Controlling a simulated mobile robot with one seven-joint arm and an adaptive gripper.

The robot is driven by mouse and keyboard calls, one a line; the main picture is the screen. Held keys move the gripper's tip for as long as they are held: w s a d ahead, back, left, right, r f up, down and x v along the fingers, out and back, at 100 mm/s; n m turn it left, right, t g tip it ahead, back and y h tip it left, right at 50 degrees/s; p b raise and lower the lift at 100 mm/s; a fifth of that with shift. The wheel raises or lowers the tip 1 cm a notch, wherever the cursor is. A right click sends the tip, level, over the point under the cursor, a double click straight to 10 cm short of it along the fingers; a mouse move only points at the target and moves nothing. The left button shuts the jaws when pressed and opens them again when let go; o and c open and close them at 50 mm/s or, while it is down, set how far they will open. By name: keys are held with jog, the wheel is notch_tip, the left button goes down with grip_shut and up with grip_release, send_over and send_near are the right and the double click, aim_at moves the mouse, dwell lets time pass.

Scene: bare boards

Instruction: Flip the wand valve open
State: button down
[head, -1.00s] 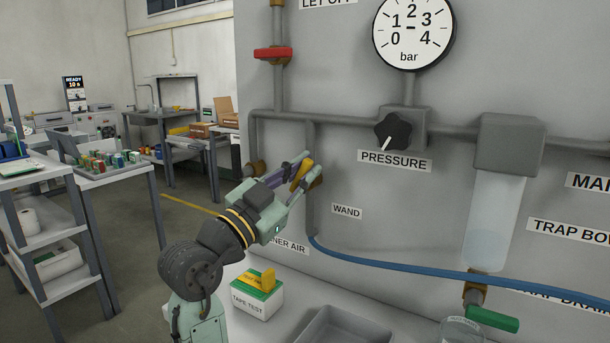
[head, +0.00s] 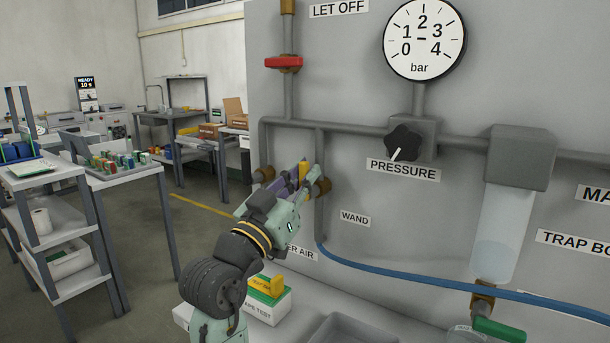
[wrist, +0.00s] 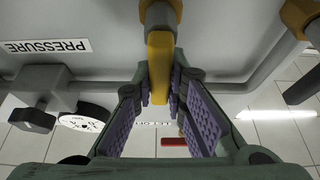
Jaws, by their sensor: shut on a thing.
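The wand valve has a yellow lever (head: 303,172) on a brass body (head: 322,187), on the vertical pipe above the WAND label (head: 355,217). My gripper (head: 304,178) is at the valve, shut on the lever, with a finger on each side. In the wrist view the lever (wrist: 160,65) stands between the purple-padded fingers (wrist: 161,85), roughly in line with the pipe. The brass body (wrist: 161,14) shows at the top edge. In the head view the fingers hide part of the lever.
A black PRESSURE knob (head: 403,142) and a gauge (head: 424,40) are to the right. A red valve handle (head: 284,62) is above. A blue hose (head: 420,275) runs right from the wand pipe. A TAPE TEST box (head: 268,300) and a grey tray (head: 350,328) are below.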

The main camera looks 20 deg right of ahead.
jog(key=c, duration=1.6)
grip_release()
jog(key=v, duration=1.2)
